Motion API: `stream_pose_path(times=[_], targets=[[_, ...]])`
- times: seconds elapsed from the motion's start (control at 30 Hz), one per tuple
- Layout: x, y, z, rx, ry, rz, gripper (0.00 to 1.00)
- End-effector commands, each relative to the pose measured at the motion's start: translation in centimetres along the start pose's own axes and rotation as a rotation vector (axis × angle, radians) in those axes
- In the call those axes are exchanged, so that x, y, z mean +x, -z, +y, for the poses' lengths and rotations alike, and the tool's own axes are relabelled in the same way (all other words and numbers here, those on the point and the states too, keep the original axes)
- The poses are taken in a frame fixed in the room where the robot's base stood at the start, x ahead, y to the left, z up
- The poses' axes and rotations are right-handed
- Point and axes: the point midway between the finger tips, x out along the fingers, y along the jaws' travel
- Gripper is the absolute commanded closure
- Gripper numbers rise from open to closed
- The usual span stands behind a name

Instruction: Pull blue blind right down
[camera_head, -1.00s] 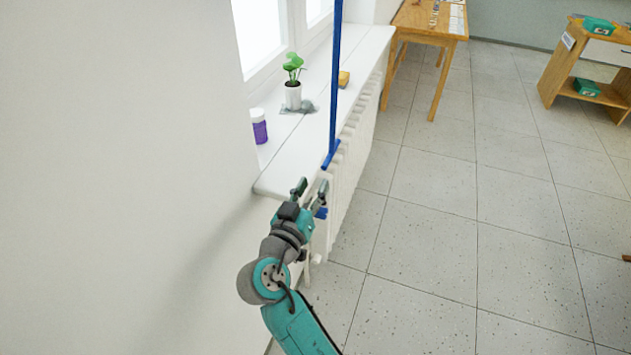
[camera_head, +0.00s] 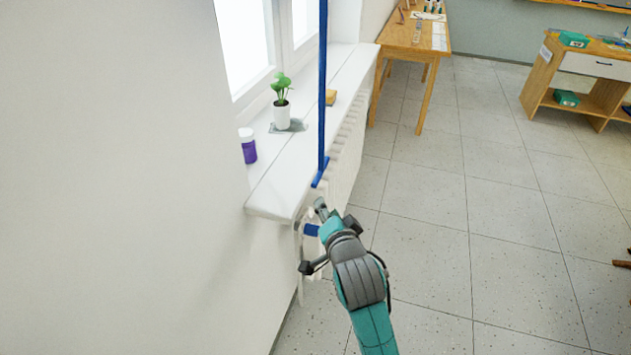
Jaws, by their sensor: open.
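The blue blind (camera_head: 322,90) shows nearly edge-on as a thin vertical strip in front of the window. Its bottom bar (camera_head: 319,180) hangs at the front edge of the sill. My gripper (camera_head: 312,238) is open just below the bar in the picture, with its fingers spread and pointing left toward the wall side. A small blue piece (camera_head: 311,230) shows between the fingers, by the radiator; I cannot tell whether it is part of the blind. No contact between the gripper and the bar is visible.
The white sill (camera_head: 262,195) holds a purple jar (camera_head: 248,147), a potted plant (camera_head: 282,112) and a yellow-orange block (camera_head: 331,97). A white radiator (camera_head: 347,150) is below. A wooden table (camera_head: 412,42) and cabinet (camera_head: 541,85) stand farther back. The tiled floor at right is mostly clear.

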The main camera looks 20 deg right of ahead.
Motion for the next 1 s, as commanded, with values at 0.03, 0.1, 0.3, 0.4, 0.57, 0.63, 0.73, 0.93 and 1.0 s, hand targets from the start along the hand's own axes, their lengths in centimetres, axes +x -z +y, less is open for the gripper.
stream_pose_path(times=[0.03, 0.1, 0.3, 0.4, 0.57, 0.63, 0.73, 0.93, 1.0], targets=[[-0.6, 0.7, 0.1, 0.081, 0.033, -0.021, 0.59], [-1.4, 1.4, -0.2, 0.193, 0.085, -0.059, 0.59], [-3.6, 3.0, -1.4, 0.423, 0.203, -0.136, 0.59], [-4.2, 3.4, -1.8, 0.478, 0.233, -0.157, 0.59], [-3.8, 3.4, -2.2, 0.500, 0.246, -0.167, 0.59], [-3.1, 3.4, -2.5, 0.499, 0.247, -0.168, 0.59], [-1.6, 3.2, -2.9, 0.499, 0.247, -0.168, 0.59], [1.9, 2.8, -3.9, 0.498, 0.246, -0.168, 0.59], [2.9, 2.7, -4.2, 0.498, 0.245, -0.168, 0.59]])
